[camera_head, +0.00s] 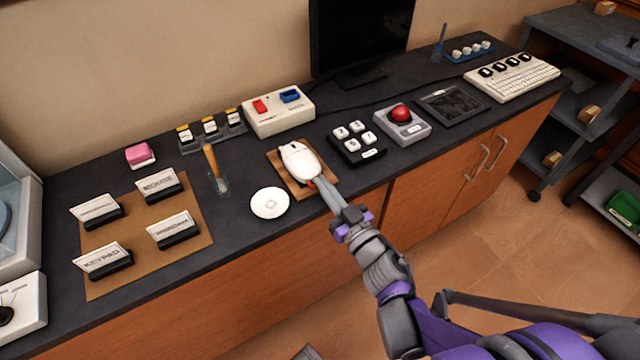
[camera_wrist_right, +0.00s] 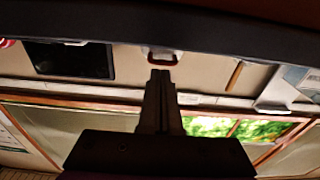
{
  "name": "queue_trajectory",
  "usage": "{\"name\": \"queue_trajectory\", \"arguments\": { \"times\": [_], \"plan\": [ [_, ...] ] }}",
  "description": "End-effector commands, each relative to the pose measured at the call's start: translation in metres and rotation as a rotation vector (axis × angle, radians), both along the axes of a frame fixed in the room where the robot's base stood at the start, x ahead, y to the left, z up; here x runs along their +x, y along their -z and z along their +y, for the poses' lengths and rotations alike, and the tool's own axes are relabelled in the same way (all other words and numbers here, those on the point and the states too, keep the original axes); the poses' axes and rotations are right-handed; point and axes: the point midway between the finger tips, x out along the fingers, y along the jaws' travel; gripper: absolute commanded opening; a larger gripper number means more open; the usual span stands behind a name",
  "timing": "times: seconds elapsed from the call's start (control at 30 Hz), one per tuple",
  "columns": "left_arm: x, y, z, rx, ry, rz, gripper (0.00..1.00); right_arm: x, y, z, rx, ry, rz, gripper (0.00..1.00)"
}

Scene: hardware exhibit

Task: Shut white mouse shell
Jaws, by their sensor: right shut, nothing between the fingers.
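The white mouse (camera_head: 298,160) lies on a brown wooden board (camera_head: 329,183) near the front edge of the dark counter. My right gripper (camera_head: 320,181) is shut and empty, with its fingertips at the near end of the mouse. I cannot tell whether they touch it. How far the shell stands open is too small to tell. In the right wrist view, the shut fingers (camera_wrist_right: 160,76) show dark in the middle, and a small white and red part shows just past their tips. My left gripper is not in view.
A white disc (camera_head: 270,203) lies left of the board. A black keypad block (camera_head: 357,145) and a red-button box (camera_head: 402,124) stand to the right. A brush-like tool with a wooden handle (camera_head: 211,161) stands behind left. A beige box (camera_head: 279,112) is behind the mouse.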

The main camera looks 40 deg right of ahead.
Motion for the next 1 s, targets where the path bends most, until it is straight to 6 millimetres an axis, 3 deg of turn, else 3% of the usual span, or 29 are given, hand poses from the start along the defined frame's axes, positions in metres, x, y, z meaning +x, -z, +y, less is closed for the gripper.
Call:
{"name": "queue_trajectory", "arguments": {
  "times": [0.1, 0.43, 0.83, 1.0],
  "plan": [
    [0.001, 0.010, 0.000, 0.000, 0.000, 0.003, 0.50, -0.001, 0.011, 0.000, -0.001, 0.000, 0.001, 0.00],
    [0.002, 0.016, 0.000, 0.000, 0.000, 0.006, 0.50, -0.003, 0.020, 0.001, -0.003, 0.002, 0.006, 0.00],
    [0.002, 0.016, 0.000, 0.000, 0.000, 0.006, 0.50, -0.003, 0.021, 0.003, -0.003, 0.000, 0.007, 0.00],
    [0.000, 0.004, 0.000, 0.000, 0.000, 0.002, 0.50, -0.001, 0.008, 0.004, -0.001, -0.002, 0.004, 0.00]
  ]
}}
